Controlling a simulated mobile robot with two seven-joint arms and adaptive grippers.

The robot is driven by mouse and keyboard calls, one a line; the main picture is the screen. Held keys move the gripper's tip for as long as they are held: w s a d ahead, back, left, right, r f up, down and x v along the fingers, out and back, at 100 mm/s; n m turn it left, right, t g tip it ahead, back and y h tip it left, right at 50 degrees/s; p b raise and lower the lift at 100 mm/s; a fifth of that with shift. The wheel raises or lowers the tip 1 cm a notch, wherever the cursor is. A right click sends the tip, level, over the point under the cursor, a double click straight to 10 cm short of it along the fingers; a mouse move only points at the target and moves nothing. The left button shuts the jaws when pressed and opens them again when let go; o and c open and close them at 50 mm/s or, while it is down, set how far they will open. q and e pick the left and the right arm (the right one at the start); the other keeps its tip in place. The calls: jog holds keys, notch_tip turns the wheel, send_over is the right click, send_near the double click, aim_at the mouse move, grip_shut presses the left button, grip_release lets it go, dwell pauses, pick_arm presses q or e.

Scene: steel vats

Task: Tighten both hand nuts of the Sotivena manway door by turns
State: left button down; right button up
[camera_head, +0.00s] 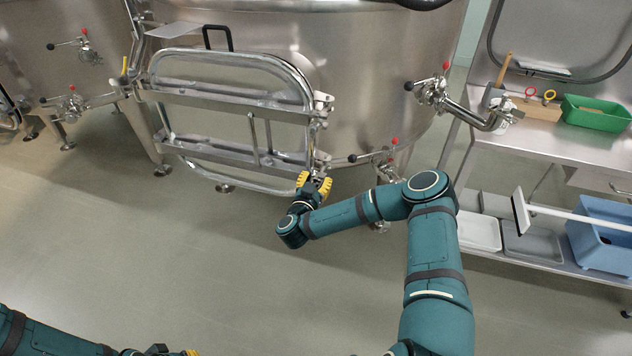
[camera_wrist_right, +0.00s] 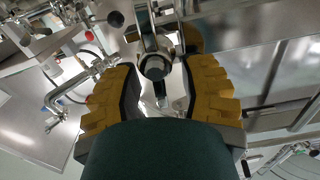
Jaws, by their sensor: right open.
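The steel manway door (camera_head: 235,98) stands upright against the front of the vat. The upper hand nut (camera_head: 323,103) sits at its right edge and is clear of both grippers. The lower hand nut (camera_head: 320,160) is at the lower right edge, partly hidden by my right gripper (camera_head: 315,182). In the right wrist view my right gripper (camera_wrist_right: 160,78) is open, its yellow fingers on either side of the round steel end of a nut fitting (camera_wrist_right: 154,66), with gaps visible beside it. My left gripper (camera_head: 172,352) barely shows at the bottom edge; its jaws are cut off.
A valve with a red-tipped handle (camera_head: 388,153) is right of the lower nut; another valve (camera_head: 432,92) is higher up. A steel table (camera_head: 540,140) with a green bin (camera_head: 597,113) stands right. A blue container (camera_head: 600,235) is on its lower shelf. The floor (camera_head: 160,250) left is clear.

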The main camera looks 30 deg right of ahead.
jog(key=shift+c, duration=0.4)
grip_shut()
